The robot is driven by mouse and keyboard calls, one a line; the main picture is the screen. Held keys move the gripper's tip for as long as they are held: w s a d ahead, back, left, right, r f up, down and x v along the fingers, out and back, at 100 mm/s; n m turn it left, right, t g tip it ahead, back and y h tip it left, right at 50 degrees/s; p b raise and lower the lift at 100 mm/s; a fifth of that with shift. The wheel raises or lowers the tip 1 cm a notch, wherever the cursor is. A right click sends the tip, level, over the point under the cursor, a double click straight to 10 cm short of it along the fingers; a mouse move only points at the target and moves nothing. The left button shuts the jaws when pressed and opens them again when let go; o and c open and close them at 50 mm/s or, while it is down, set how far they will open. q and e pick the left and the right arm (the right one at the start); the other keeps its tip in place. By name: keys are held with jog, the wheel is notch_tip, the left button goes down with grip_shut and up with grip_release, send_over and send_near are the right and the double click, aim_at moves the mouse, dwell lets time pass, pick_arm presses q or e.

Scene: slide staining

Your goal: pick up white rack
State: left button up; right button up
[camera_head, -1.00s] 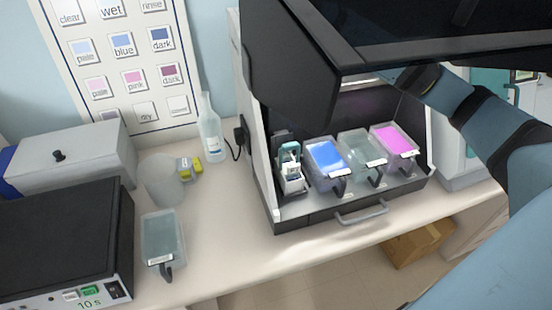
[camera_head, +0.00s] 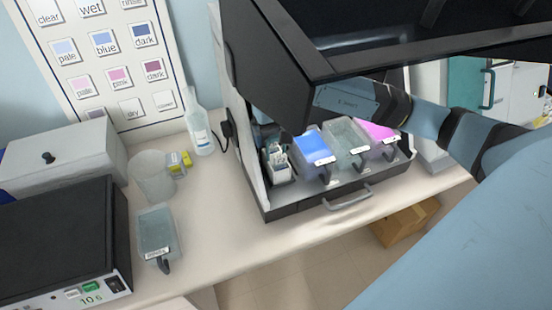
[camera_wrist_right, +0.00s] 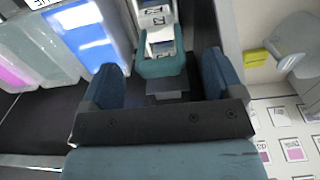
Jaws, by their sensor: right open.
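The white rack (camera_head: 278,168) stands at the left end of the hood's tray, beside the blue-filled container. In the right wrist view the rack (camera_wrist_right: 158,18) holds labelled slides and has a teal handle part (camera_wrist_right: 160,66) facing my gripper. My right gripper (camera_wrist_right: 161,62) is open, with one finger on each side of the teal part. I cannot tell whether the fingers touch it. In the head view the black hood panel hides most of this gripper. My left gripper is not in view.
Containers with blue (camera_head: 314,147), clear (camera_head: 346,140) and pink (camera_head: 380,132) contents stand right of the rack. The black hood edge (camera_head: 290,95) overhangs them. A bottle (camera_head: 200,130), beaker (camera_head: 150,175) and clear container (camera_head: 156,230) stand on the bench to the left.

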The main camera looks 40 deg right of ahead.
jog(key=shift+f, duration=0.7)
jog(key=c, duration=1.3)
jog(key=shift+o, duration=0.2)
